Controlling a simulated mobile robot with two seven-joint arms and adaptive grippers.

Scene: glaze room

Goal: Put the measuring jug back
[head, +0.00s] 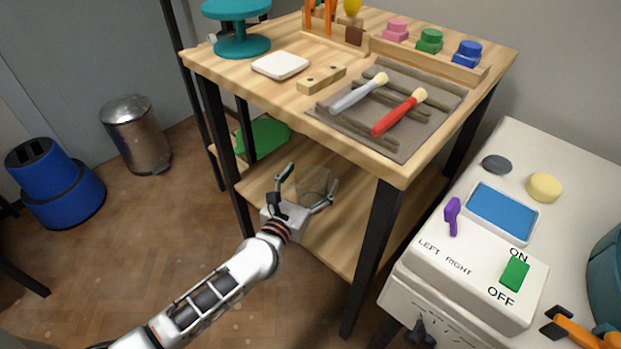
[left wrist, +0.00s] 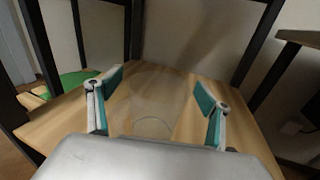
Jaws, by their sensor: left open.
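A clear, see-through measuring jug (head: 316,181) stands on the lower wooden shelf of the table; only its faint outline shows. In the left wrist view the jug (left wrist: 154,105) appears as a pale, glassy shape with a round base edge. My left gripper (head: 308,180) is open over the front of the lower shelf, its fingers spread to either side of the jug in the picture. In the left wrist view the fingers (left wrist: 160,90) frame the jug, with gaps on both sides. I cannot tell how deep the jug sits between them. My right gripper is out of view.
The table top (head: 360,152) above the shelf carries brushes on a grey mat and a teal turntable (head: 240,42). Black table legs (head: 372,255) flank the opening. A white machine (head: 470,268) stands at right; a metal bin (head: 135,135) and blue object (head: 55,180) stand left.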

